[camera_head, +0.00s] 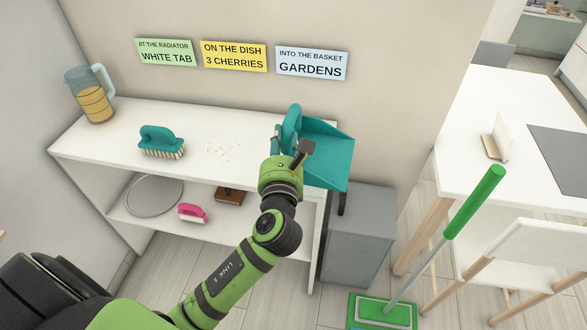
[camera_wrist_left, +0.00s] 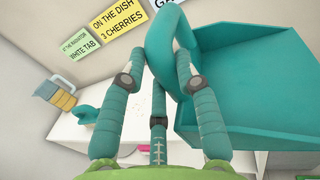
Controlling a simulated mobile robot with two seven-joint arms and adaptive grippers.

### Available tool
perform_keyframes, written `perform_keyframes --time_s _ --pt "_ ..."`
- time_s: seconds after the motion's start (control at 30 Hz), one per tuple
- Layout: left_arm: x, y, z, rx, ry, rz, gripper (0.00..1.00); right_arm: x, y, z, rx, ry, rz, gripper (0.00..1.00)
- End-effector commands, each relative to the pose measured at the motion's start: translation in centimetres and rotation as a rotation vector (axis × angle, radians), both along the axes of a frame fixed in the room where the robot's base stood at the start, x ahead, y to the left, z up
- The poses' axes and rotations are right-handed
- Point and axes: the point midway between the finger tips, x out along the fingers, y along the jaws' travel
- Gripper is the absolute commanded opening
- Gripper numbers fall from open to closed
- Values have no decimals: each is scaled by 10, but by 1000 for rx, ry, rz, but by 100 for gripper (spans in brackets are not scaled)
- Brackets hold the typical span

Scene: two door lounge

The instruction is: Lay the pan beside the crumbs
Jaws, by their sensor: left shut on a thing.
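The teal dustpan (camera_head: 325,152) is at the right end of the white shelf unit (camera_head: 195,118) in the head view. My left gripper (camera_head: 290,145) is shut on its upright handle; the wrist view shows the fingers (camera_wrist_left: 160,85) on either side of the handle and the pan's tray (camera_wrist_left: 245,90) to the right. Whether the pan touches the shelf top is hard to tell. The crumbs (camera_head: 223,151) lie scattered on the shelf top, left of the pan and apart from it. My right gripper does not show.
A teal brush (camera_head: 161,142) and a jug (camera_head: 90,93) stand left of the crumbs. A round tray (camera_head: 154,196), a pink brush (camera_head: 192,212) and a brown item (camera_head: 230,196) are on the lower shelf. A grey cabinet (camera_head: 358,235) and a green-handled mop (camera_head: 475,201) are at right.

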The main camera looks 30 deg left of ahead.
Motion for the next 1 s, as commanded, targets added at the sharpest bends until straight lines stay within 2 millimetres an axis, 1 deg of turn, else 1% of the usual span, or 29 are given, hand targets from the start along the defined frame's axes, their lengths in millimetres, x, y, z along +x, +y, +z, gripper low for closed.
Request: perform_keyframes --time_s 0.03,0.1,0.17,0.23,0.37,0.5,0.6,0.77,0.83,1.0 --pt "5 3 -2 0 -4 17 0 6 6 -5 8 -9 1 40" --pt "9 9 -4 2 -2 29 0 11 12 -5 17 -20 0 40" --pt "13 17 -8 4 1 35 0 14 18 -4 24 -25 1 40" --pt "19 29 -16 4 3 35 0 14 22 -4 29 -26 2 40" --pt "32 57 -34 4 2 35 0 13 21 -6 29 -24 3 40" --pt "46 84 -52 2 0 34 0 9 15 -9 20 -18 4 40" --pt "53 98 -62 1 -1 32 0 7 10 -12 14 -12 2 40" --pt "59 108 -70 -1 -1 30 0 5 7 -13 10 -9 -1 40" --pt "59 109 -77 -2 0 31 0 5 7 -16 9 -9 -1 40" --pt "59 109 -104 -3 2 31 0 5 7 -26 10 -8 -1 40"
